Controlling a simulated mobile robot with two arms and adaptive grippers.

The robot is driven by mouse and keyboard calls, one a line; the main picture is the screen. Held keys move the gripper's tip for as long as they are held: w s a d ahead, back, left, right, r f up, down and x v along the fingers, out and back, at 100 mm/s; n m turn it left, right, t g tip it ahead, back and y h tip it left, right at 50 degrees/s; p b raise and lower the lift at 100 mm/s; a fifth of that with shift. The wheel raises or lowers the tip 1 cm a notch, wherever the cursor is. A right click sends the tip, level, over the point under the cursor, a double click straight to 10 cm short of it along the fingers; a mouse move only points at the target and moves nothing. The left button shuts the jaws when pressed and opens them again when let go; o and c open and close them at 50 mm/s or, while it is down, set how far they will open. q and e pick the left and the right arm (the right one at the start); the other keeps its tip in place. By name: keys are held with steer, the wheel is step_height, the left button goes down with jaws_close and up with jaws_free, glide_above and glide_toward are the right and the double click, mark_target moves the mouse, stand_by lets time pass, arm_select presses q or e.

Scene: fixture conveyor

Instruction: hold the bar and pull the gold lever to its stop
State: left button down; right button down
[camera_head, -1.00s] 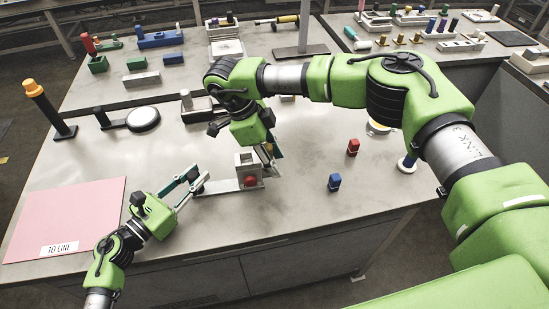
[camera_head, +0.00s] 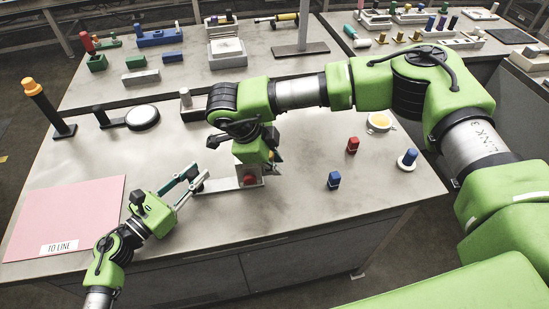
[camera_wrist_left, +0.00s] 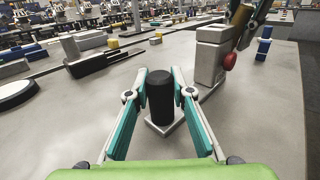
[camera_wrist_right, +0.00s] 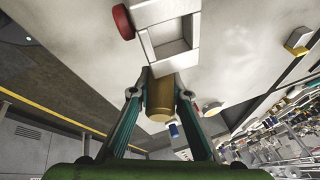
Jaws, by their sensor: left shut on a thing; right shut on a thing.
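The fixture has a flat grey base plate (camera_head: 222,185), a grey box-like housing (camera_wrist_left: 210,62) and a red knob (camera_head: 249,180). A black upright bar (camera_wrist_left: 160,88) stands at the plate's left end. My left gripper (camera_head: 199,180) is shut around this bar, one finger on each side. The gold lever (camera_wrist_right: 160,98) is a short cylinder beside the housing. My right gripper (camera_wrist_right: 160,105) is shut on it, with its fingers on both sides.
A blue block (camera_head: 334,180) and a red block (camera_head: 352,145) stand to the right of the fixture. A blue peg on a white base (camera_head: 408,159) is farther right. A pink mat (camera_head: 65,215) lies at the left. The table in front of the fixture is clear.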

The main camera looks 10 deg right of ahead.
steer(key=shift+s+f+t, duration=0.3)
steer(key=shift+s+t, duration=0.2)
steer(key=shift+t, duration=0.5)
steer(key=shift+s+a+f, duration=0.1)
steer(key=shift+s+f, duration=0.25)
steer(key=shift+s, duration=0.15)
steer(key=shift+f, duration=0.15)
steer(key=c, duration=2)
jaws_free()
steer(key=shift+o, duration=0.6)
steer(key=shift+w, duration=0.1)
steer(key=shift+r, duration=0.2)
